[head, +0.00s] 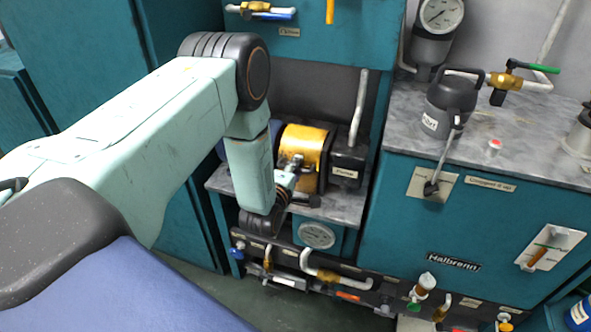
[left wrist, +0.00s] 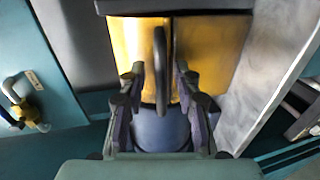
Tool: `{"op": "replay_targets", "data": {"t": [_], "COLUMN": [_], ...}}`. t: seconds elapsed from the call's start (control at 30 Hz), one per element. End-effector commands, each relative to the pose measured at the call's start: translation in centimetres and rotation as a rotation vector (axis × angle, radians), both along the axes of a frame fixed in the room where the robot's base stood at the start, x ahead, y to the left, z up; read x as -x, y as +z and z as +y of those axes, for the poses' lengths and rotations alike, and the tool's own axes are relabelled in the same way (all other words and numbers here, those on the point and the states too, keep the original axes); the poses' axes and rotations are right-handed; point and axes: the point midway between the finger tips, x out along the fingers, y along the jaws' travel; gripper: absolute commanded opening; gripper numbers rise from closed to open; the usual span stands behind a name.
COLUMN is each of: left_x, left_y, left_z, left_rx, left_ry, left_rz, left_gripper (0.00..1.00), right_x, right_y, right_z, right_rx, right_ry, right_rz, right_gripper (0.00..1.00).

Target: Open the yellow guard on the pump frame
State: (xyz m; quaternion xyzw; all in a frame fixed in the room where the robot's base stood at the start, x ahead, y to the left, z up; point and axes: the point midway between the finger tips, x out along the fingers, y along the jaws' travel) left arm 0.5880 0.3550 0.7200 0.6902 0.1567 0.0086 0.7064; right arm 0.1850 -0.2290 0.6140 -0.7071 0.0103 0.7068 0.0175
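The yellow guard (head: 311,140) is a curved cover on the pump frame (head: 347,162), on the grey stand in the middle of the head view. It looks closed over the drum-like unit. My left gripper (head: 289,163) is in front of it, partly hiding it. In the left wrist view the guard (left wrist: 215,45) fills the upper middle, and a dark bar-like handle (left wrist: 160,65) stands out from it. The fingers of my left gripper (left wrist: 160,80) are apart, one on each side of the handle, with gaps on both sides. My right gripper is not in view.
A bare pipe-like lever (head: 358,108) rises just right of the guard. A gauge (head: 317,235) and pipes (head: 335,277) lie below the stand. A grey-topped bench (head: 510,150) with a dark can (head: 452,105) stands at right. Teal cabinets stand behind and left.

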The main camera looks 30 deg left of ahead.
Motion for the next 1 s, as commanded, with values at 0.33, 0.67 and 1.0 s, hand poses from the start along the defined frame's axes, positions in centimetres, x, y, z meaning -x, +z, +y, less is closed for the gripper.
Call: {"op": "replay_targets", "data": {"t": [0.33,0.67,1.0], "left_x": [-0.13,-0.12,-0.09], "left_y": [0.00,0.00,0.00], "left_z": [0.07,0.05,0.09], "left_rx": [0.000,0.000,0.000], "left_ry": [0.001,0.000,0.002], "left_rz": [0.000,0.000,0.001], "left_gripper": [0.16,0.00,0.00], "right_x": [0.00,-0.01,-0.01], "right_y": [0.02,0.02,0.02], "right_z": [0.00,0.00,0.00], "right_rx": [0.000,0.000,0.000], "right_ry": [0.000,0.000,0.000], "right_rz": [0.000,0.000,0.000], "right_gripper": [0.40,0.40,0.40]}}
